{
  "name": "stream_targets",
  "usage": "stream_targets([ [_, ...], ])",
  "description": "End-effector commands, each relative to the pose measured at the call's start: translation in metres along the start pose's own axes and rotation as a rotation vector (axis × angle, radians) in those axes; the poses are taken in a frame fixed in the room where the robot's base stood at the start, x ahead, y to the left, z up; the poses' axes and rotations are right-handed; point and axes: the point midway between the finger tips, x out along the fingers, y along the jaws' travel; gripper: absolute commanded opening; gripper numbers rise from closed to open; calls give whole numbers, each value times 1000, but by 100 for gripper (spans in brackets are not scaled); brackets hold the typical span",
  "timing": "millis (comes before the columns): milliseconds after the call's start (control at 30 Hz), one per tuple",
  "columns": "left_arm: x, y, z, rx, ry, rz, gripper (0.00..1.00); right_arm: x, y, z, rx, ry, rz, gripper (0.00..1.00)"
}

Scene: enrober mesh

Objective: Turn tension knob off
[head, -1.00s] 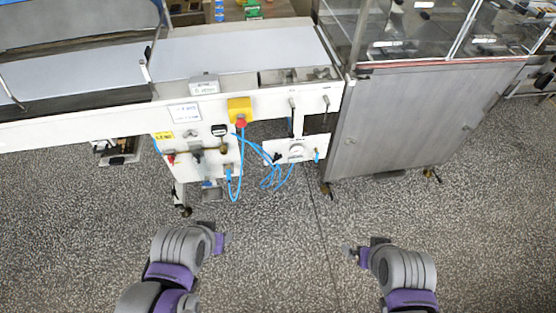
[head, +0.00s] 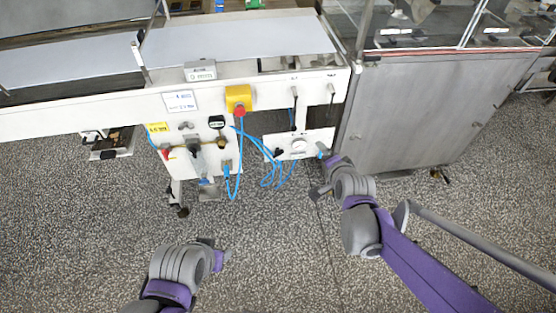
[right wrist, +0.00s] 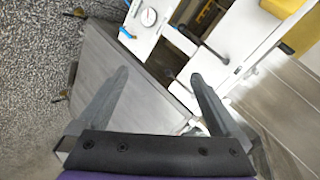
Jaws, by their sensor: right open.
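The machine's white front (head: 265,98) carries two small black-handled levers, a left one (head: 294,94) and a right one (head: 331,92). A small white panel (head: 311,142) below them has a round dial (head: 299,146) and a black knob (head: 279,152). I cannot read which control is the tension knob. My right gripper (head: 322,174) is open and empty, just below this panel's right end. In the right wrist view its fingers (right wrist: 159,78) are spread; the dial (right wrist: 148,17) and a lever (right wrist: 190,34) lie beyond them. My left gripper (head: 220,256) is low over the floor, away from the machine; its jaws are unclear.
A yellow box with a red button (head: 238,98) is left of the levers. Blue hoses (head: 236,178) hang below it. A grey cabinet (head: 430,110) stands close on the right. The speckled floor (head: 270,245) in front is clear.

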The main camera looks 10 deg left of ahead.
Motion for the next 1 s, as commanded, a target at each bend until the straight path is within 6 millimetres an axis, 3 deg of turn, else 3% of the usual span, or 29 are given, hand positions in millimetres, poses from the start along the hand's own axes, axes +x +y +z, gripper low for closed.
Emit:
stream_targets([
  [33, 12, 0, 7, 0, -4, 0, 50, 32, 2, 9, 74, 7, -38, 100],
  [200, 36, 0, 18, 0, -13, 0, 50, 116, 0, 35, 357, 21, -185, 100],
  [367, 61, 0, 29, 0, -22, 0, 50, 188, 14, 72, 628, 1, -326, 100],
  [500, 82, 0, 38, 0, -30, 0, 50, 243, 39, 110, 860, -42, -445, 100],
  [600, 95, 0, 42, 0, -35, 0, 50, 270, 58, 135, 1004, -81, -517, 100],
  [733, 106, 0, 46, 0, -39, 0, 50, 290, 77, 158, 1134, -123, -583, 100],
  [1000, 110, 0, 48, 0, -40, 0, 50, 306, 82, 168, 1210, -151, -621, 100],
])
